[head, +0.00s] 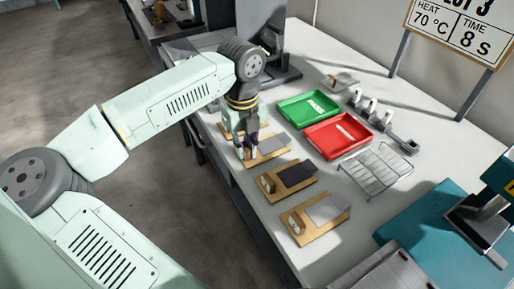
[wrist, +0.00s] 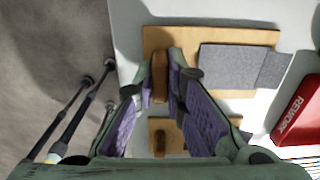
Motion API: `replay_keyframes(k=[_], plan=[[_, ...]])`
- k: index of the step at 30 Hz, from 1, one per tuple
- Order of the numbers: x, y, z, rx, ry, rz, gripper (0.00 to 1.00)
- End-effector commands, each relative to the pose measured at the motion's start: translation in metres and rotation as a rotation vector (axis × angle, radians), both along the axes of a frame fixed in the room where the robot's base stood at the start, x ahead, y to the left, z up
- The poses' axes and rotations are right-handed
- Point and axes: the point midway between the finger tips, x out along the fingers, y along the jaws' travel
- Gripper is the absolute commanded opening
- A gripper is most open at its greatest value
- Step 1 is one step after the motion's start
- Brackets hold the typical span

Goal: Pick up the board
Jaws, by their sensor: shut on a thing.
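The board (head: 268,156) is a flat tan wooden plate with a grey pad on its right part and a brown block handle at its left end. In the wrist view the board (wrist: 183,37) lies at the top, with its handle (wrist: 159,80) between my fingers. My gripper (head: 247,152) comes down from above and is shut on that handle; it also shows in the wrist view (wrist: 161,76). In the head view my fingers hide most of the handle. I cannot tell whether the board is lifted off the bench.
Similar boards lie nearby, one with a dark pad (head: 270,184) and one with a grey pad (head: 297,225) in front, another partly hidden behind. A green tray (head: 290,118), a red tray (head: 320,145) and a wire rack (head: 377,170) stand to the right. A teal machine is at far right.

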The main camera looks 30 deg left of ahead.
Motion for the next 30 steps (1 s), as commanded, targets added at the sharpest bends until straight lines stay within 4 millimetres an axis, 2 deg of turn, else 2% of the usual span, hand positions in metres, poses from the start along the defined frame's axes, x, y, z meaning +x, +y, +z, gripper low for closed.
replay_keyframes(k=[5, 8, 11, 18, 21, 27, 30], plan=[[0.0, 0.0, 0.005, 0.001, -0.001, 0.0, 0.0], [0.0, 0.0, 0.019, 0.001, -0.001, 0.0, 0.0], [0.0, 0.001, 0.042, 0.003, -0.001, 0.001, 0.0], [0.0, 0.001, 0.11, 0.003, -0.001, 0.002, 0.0], [0.001, 0.001, 0.132, 0.003, -0.002, 0.001, 0.0], [0.001, 0.0, 0.165, 0.002, -0.001, 0.001, 0.0], [0.0, 0.0, 0.175, 0.001, -0.001, 0.001, 0.0]])
